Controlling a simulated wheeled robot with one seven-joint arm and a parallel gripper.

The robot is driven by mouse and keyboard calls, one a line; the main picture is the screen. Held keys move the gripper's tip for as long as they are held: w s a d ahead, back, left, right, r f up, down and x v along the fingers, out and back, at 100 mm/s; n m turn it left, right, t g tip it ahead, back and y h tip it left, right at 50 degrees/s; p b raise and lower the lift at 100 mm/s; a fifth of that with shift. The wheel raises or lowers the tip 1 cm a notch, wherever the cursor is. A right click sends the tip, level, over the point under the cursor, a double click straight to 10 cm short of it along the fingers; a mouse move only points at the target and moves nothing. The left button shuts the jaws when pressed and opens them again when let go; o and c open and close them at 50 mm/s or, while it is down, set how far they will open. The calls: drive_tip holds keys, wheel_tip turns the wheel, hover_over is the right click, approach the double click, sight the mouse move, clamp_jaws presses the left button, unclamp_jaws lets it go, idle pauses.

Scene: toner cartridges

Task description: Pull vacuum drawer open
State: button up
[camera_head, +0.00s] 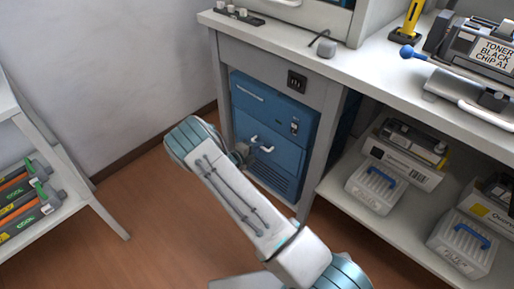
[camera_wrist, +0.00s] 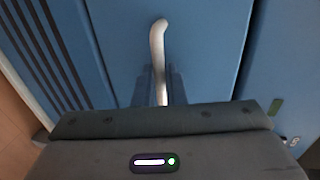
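The blue vacuum unit (camera_head: 275,115) stands under the counter, with a vented lower front drawer (camera_head: 280,167). The drawer front (camera_wrist: 115,45) also fills much of the wrist view and looks flush with the panel beside it. Its pale curved handle (camera_head: 265,148) sticks out from the front; it shows in the wrist view (camera_wrist: 157,45) too. My gripper (camera_wrist: 160,86) has its two dark fingers close on either side of the handle, and they look shut on it. In the head view my arm hides the gripper's fingertips and part of the drawer's left side.
A grey counter leg (camera_head: 313,150) stands just right of the unit. A shelf with boxed cartridges (camera_head: 402,165) is farther right, and a rack of cartridges (camera_head: 28,205) stands at left. The floor (camera_head: 145,215) in front is mostly clear.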

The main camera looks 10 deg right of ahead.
clamp_jaws()
drive_tip(key=f+p+v, duration=0.1)
drive_tip(key=f+v, duration=0.1)
drive_tip(key=v, duration=1)
drive_tip(key=f+p+v, duration=0.2)
drive_tip(key=f+v, duration=0.1)
drive_tip(key=v, duration=0.8)
drive_tip(key=shift+v, duration=0.9)
drive_tip(key=shift+f, duration=0.15)
drive_tip(key=o, duration=0.6)
unclamp_jaws()
drive_tip(key=p+v, duration=0.2)
drive_tip(key=v, duration=1.1)
drive_tip(key=shift+s+a, duration=0.2)
drive_tip(key=shift+a, duration=0.1)
